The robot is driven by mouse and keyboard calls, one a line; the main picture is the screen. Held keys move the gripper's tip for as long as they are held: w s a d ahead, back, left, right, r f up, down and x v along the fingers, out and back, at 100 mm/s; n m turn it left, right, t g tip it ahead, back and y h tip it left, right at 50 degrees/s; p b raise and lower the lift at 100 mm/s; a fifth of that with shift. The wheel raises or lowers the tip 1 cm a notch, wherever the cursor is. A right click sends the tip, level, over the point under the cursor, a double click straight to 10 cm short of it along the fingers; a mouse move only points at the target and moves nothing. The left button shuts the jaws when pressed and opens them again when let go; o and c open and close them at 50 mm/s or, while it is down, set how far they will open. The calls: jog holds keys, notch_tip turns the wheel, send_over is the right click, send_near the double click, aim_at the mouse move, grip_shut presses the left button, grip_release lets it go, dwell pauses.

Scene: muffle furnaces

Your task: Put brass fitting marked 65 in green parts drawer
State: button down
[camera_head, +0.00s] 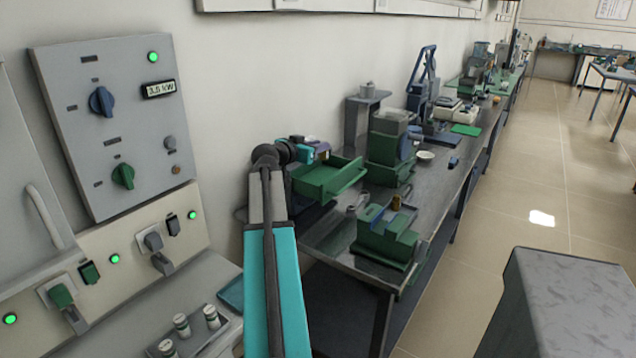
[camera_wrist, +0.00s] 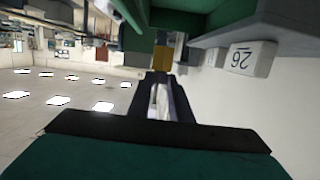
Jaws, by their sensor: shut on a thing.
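My gripper (camera_head: 316,152) is at the end of the teal arm, above the left back part of the green drawer (camera_head: 328,182), which stands open on the bench. In the wrist view my gripper (camera_wrist: 161,78) is shut on a small brass-coloured fitting (camera_wrist: 162,57). No mark can be read on this fitting. A green surface (camera_wrist: 195,15) fills the top of the wrist view; I cannot tell for sure whether it is the drawer. The inside of the drawer is partly hidden in the head view.
A green fixture (camera_head: 385,235) with a small brass-coloured piece (camera_head: 397,202) stands at the bench's near end. A green machine (camera_head: 390,150) stands behind the drawer. A grey block (camera_wrist: 248,59) with upside-down digits hangs close by in the wrist view. A control panel (camera_head: 115,130) is at left.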

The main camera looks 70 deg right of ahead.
jog(key=shift+f, duration=3.1)
jog(key=shift+f+p, duration=0.45)
jog(key=shift+f, duration=1.4)
jog(key=shift+f, duration=0.15)
jog(key=c, duration=1.6)
grip_release()
jog(key=shift+a, duration=0.1)
jog(key=b+v, duration=0.1)
jog(key=v, duration=1.1)
jog(key=shift+b, duration=0.4)
